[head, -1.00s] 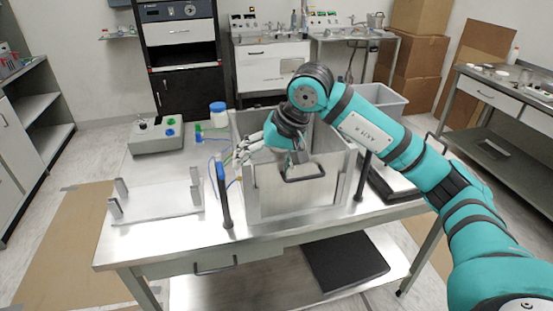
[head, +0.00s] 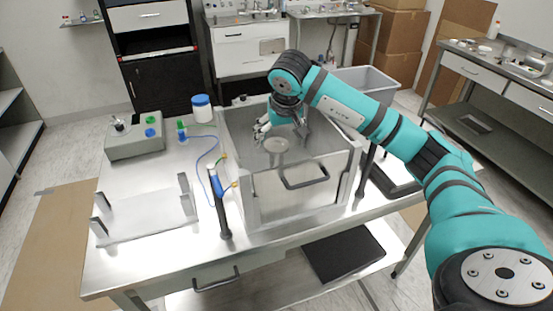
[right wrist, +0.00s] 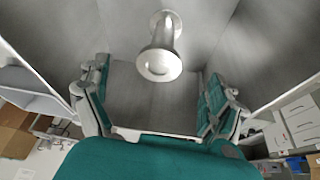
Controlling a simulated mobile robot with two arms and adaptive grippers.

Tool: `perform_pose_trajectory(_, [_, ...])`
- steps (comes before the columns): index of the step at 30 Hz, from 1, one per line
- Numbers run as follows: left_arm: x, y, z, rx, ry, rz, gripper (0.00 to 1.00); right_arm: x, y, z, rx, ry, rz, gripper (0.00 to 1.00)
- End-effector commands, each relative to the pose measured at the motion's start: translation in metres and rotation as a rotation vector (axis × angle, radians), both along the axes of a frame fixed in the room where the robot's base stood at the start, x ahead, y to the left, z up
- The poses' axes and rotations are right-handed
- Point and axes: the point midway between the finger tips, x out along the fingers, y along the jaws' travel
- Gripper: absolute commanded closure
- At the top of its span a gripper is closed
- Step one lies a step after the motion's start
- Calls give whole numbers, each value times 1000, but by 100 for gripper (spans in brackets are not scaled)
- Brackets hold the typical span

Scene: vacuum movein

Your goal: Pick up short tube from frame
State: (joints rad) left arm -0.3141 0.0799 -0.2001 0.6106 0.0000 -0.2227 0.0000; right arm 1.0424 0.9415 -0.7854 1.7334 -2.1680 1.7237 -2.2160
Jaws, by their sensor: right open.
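A short silver tube (right wrist: 162,52) with a flange at each end shows in the right wrist view, beyond and between my open fingers. In the head view a round grey flange (head: 275,146), seemingly the same tube's, shows inside the open-topped metal box (head: 232,150) on the table. My right gripper (head: 284,132) reaches down into the box from above, close to the tube. It is open, with one finger on each side in the right wrist view (right wrist: 155,100), and nothing is between the fingers. My left gripper is not in view.
The box's front panel has a dark handle (head: 304,178), and black posts (head: 221,205) stand beside it. A low metal rack (head: 147,212) with upright posts is at the left of the table. Behind it are a grey control box (head: 135,143) and a blue-lidded jar (head: 202,110).

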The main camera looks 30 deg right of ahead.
Motion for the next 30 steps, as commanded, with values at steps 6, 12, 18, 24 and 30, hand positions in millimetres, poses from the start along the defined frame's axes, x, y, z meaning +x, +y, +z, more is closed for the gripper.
perform_pose_trajectory(6, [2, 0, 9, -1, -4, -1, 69, 12, -4, -31, 2, 1, 0, 7])
perform_pose_trajectory(12, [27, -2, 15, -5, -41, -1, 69, 17, -6, -41, 3, 1, 0, 7])
perform_pose_trajectory(18, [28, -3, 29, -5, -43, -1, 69, 31, -12, -67, 4, 4, 0, 7])
perform_pose_trajectory(24, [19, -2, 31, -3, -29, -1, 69, 37, -15, -83, 2, -1, 1, 7])
perform_pose_trajectory(30, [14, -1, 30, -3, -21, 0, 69, 37, -15, -83, 1, -2, 1, 7])
